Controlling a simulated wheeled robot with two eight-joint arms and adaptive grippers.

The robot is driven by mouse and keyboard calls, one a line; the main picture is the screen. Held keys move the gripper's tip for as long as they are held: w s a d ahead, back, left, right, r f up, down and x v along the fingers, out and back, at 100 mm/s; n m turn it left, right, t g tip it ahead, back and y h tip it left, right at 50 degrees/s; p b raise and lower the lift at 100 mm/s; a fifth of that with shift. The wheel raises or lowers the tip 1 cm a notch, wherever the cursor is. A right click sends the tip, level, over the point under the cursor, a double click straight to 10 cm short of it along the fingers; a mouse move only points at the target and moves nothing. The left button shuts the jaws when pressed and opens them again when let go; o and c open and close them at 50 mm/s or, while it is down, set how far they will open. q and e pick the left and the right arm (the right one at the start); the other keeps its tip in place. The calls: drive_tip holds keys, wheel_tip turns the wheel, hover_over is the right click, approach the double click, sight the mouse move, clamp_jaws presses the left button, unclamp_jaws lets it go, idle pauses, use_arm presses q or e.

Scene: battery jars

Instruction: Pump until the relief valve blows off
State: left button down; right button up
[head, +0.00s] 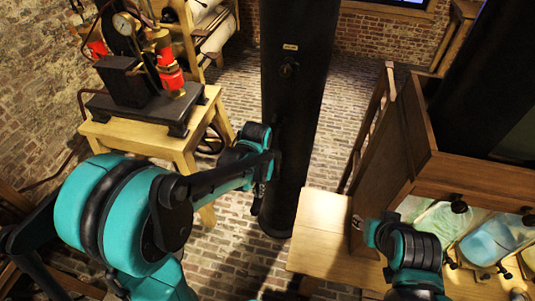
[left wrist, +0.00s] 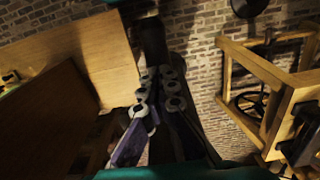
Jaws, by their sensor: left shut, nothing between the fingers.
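The pump apparatus (head: 135,60) stands on a wooden stand (head: 150,137) at the upper left of the head view. It has a black base, a round white-faced gauge (head: 123,24), brass fittings (head: 158,38) and red parts (head: 171,78). I cannot tell which fitting is the relief valve. My left gripper (head: 262,190) is to the right of the stand, in front of the black column, apart from the pump. It is shut and empty; its fingers show in the left wrist view (left wrist: 150,135).
A thick black column (head: 295,110) rises from the brick floor behind my left gripper. A wooden cabinet (head: 465,175) with a low tabletop (head: 322,235) and glass jars (head: 487,240) stands at right. Brick floor (head: 235,85) is open between stand and column.

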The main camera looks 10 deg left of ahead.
use_arm(q)
wheel_tip(320, 180, up, 12)
drive_tip(key=p, duration=0.7)
drive_tip(key=shift+f, duration=0.2)
drive_tip(key=shift+w, duration=0.1)
wheel_tip(320, 180, down, 15)
drive_tip(key=b, duration=1.2)
drive_tip(key=shift+r, duration=0.2)
wheel_tip(320, 180, up, 15)
drive_tip(key=p, duration=1)
drive_tip(key=shift+f+p, duration=0.15)
drive_tip(key=shift+p, duration=0.15)
